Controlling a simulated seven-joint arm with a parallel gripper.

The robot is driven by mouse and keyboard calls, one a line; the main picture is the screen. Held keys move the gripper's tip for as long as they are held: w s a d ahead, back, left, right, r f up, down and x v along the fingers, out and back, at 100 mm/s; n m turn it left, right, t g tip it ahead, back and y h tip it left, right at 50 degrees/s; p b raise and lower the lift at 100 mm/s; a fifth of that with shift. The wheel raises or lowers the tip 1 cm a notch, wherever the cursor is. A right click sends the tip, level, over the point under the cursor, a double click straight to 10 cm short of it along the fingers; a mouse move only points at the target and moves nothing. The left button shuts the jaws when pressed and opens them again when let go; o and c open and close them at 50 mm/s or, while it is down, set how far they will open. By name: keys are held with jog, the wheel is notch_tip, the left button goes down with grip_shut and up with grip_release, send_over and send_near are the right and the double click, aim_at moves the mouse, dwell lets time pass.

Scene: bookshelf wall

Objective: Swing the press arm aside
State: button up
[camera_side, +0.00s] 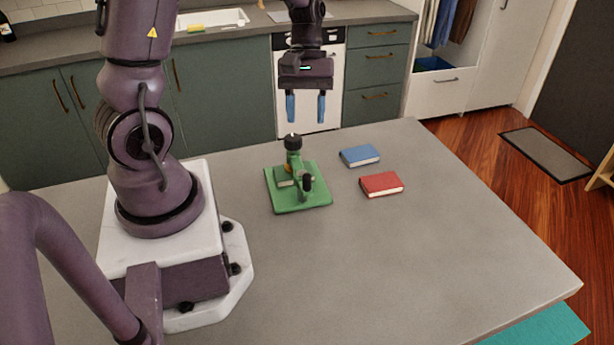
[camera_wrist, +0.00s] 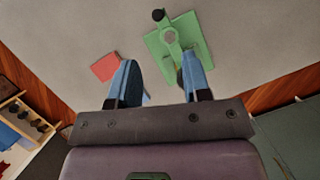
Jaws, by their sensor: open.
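The press has a square green base (camera_side: 318,199) on the grey table. A green post with a dark top (camera_side: 293,142) rises from the base. The press arm (camera_side: 304,187) reaches from the post over the base towards the near side and has a black knob (camera_side: 308,181). A grey-green block sits under or beside it. My gripper (camera_side: 306,120) is open and empty, its two blue fingers pointing down, above and apart from the press. In the wrist view the green base (camera_wrist: 190,27) and the arm with its black knob (camera_wrist: 158,15) lie beyond my fingers (camera_wrist: 162,75).
A blue book (camera_side: 360,155) and a red book (camera_side: 381,184) lie flat on the table right of the press; the red one also shows in the wrist view (camera_wrist: 105,67). The table (camera_side: 400,270) is clear in front of them. Green cabinets stand behind.

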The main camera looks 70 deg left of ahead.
aim_at(307, 175)
jog(key=shift+n, duration=0.3)
jog(key=x, duration=1.2)
jog(key=shift+d+f, duration=0.25)
jog(key=shift+d, duration=0.1)
jog(key=shift+w, duration=0.1)
jog(key=shift+c, duration=0.2)
grip_shut()
